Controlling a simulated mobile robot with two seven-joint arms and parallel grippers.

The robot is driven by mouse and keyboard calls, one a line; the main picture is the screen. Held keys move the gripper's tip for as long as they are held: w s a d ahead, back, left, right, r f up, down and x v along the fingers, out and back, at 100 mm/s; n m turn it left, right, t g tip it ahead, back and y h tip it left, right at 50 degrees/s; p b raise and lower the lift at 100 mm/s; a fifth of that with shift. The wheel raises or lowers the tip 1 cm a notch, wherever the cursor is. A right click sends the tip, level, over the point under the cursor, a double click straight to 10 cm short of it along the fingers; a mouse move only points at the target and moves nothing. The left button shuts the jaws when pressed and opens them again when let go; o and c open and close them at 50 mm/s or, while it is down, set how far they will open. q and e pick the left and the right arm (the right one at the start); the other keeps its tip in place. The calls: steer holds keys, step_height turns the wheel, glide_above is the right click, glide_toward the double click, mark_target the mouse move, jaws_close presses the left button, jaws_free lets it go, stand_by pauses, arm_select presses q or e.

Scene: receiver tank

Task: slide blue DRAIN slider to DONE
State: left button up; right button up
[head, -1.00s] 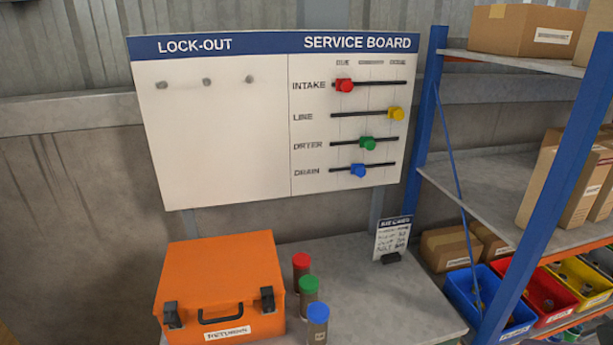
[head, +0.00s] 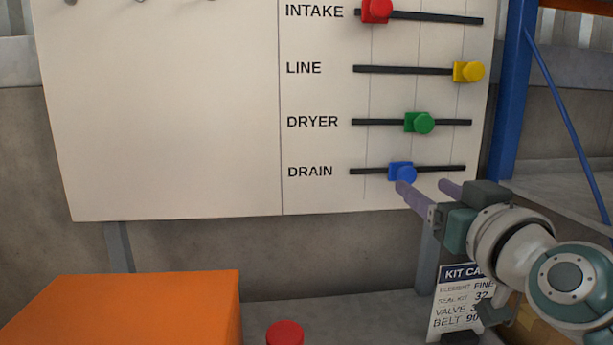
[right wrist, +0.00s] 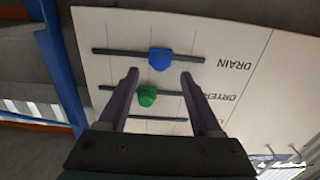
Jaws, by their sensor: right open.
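The blue DRAIN slider (head: 402,171) sits near the middle of its dark horizontal track, the lowest on the board (head: 170,130). The column headings are out of view now. My right gripper (head: 422,185) is open in front of the right part of the board; one fingertip overlaps the slider's lower edge in the head view. In the right wrist view, which shows the board upside down, the blue slider (right wrist: 160,59) appears just beyond and between the two open fingertips (right wrist: 160,75). I cannot tell whether a finger touches it. My left gripper is not in view.
The green DRYER slider (head: 422,122) is on the track directly above. Yellow LINE (head: 470,71) and red INTAKE (head: 377,10) sliders are higher. A blue shelf post (head: 510,95) stands right of the board. Below are an orange case (head: 130,305), a red-topped cylinder (head: 285,333) and a kit card (head: 455,310).

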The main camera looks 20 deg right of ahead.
mark_target(409, 177)
steer(key=x, duration=0.7)
steer(key=shift+c, duration=0.3)
jaws_close()
stand_by(1.0)
